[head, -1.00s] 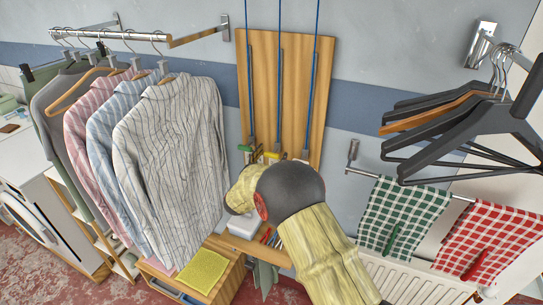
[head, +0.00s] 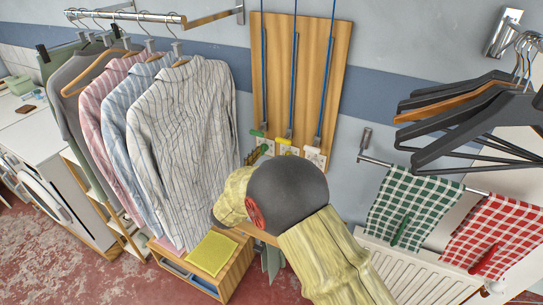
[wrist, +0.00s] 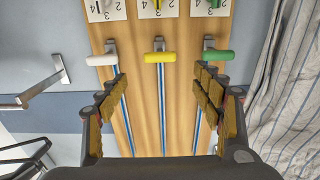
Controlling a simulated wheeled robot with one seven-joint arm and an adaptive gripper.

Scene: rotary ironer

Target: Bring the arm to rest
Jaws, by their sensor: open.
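My gripper (wrist: 161,76) is open in the wrist view, its two padded fingers spread wide with nothing between them. It faces a wooden board (wrist: 142,100) on the wall, and appears apart from it. Three handles show beyond the fingertips: white (wrist: 102,60), yellow (wrist: 160,57) and green (wrist: 218,55). Blue rods or cords run along the board from them. In the head view my arm's dark joint and yellow sleeve hide the gripper. The green handle (head: 258,133) and yellow handle (head: 289,141) show just above my arm there.
Striped shirts (head: 185,135) hang on a rail close to the left of my arm. Dark hangers (head: 470,120) hang at the right. Checked green (head: 410,210) and red (head: 495,235) cloths hang above a radiator (head: 395,275). A yellow cloth (head: 211,254) lies on a low wooden unit.

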